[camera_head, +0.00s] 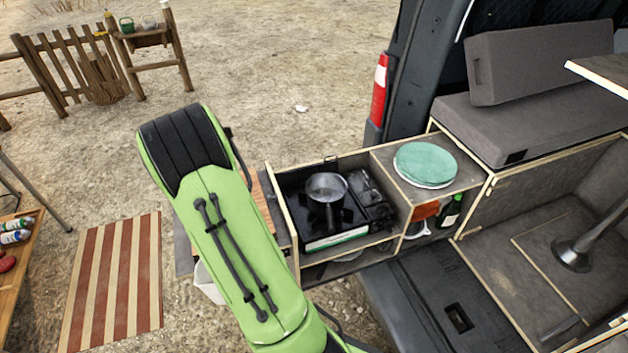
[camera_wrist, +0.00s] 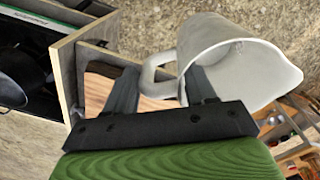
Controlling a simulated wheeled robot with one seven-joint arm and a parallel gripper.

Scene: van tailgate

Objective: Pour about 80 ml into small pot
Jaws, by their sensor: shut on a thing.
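The small pot (camera_head: 326,188) is a metal pot with a dark handle, standing on the black camping stove (camera_head: 296,205) in the tailgate box. Part of a dark pot also shows at the left edge of the wrist view (camera_wrist: 22,72). My gripper (camera_wrist: 165,88) is shut on the handle of a pale grey jug (camera_wrist: 225,62). The jug's spout points right in the wrist view, away from the pot. The jug is beside the stove box, not over the pot. Its contents cannot be made out. In the head view my green arm hides my gripper.
A striped wooden board (camera_wrist: 97,88) lies close behind the jug handle. The stove box wall (camera_wrist: 63,75) stands between jug and pot. Green plates (camera_head: 426,163) sit right of the stove. A striped mat (camera_head: 113,282) lies on the ground, and a wooden table (camera_head: 22,262) stands far left.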

